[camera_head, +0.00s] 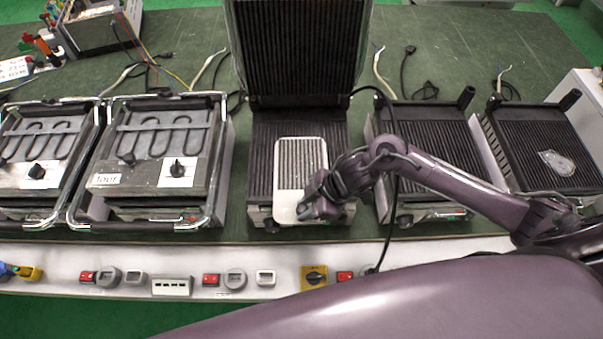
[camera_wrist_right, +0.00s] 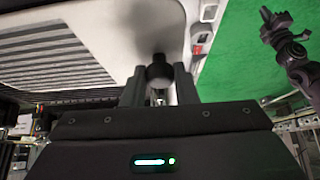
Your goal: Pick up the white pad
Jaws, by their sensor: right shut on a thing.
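The white pad (camera_head: 287,206) is a flat light panel with a grey ribbed middle. It lies over the ribbed lower plate of the centre open grill in the head view. My right gripper (camera_head: 309,208) is at its near right edge, shut on it. In the right wrist view the pad (camera_wrist_right: 115,22) fills the upper left, and a dark round knob shows between the fingers of my right gripper (camera_wrist_right: 160,88). Whether the pad touches the plate below is unclear. A dark jointed arm end at the upper right of the wrist view looks like my left gripper (camera_wrist_right: 283,35); its jaws are unclear.
The centre grill's raised lid (camera_head: 300,50) stands behind the pad. Open ribbed grills (camera_head: 435,125) (camera_head: 545,140) stand to the right, the far one holding a small clear item (camera_head: 556,162). Heater-topped units (camera_head: 155,140) stand left. Switches line the bench front (camera_head: 135,256).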

